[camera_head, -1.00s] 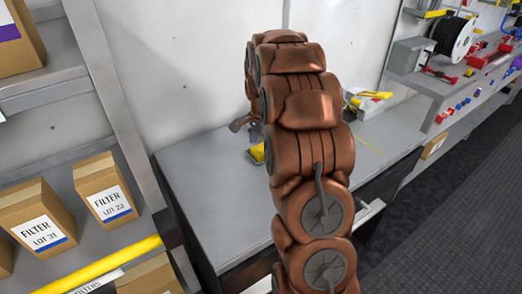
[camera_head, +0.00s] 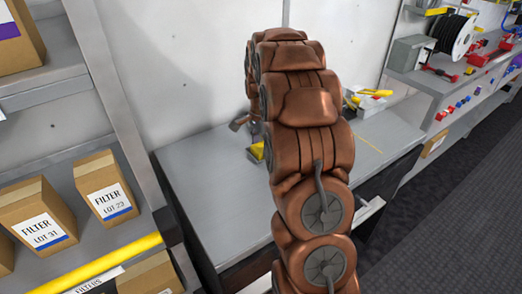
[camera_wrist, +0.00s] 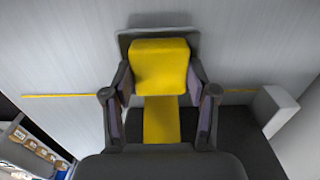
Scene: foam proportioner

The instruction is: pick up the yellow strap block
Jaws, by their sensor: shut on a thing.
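The yellow strap block (camera_wrist: 160,65) sits between the two fingers of my gripper (camera_wrist: 160,80) in the wrist view. The fingers press on its left and right sides, so my gripper is shut on it. A yellow strip runs from the block toward the palm, and a grey plate shows behind it. In the head view a yellow piece of the block (camera_head: 256,151) shows just left of my arm, over the grey bench. My arm hides most of the gripper there, and I cannot tell whether the block touches the bench.
The grey bench top (camera_head: 215,185) is clear at the left and front. A light box with yellow items (camera_head: 368,100) stands right of my arm. Filter cartons (camera_head: 106,187) sit on the left shelf, and a cable reel (camera_head: 455,35) on the right shelf.

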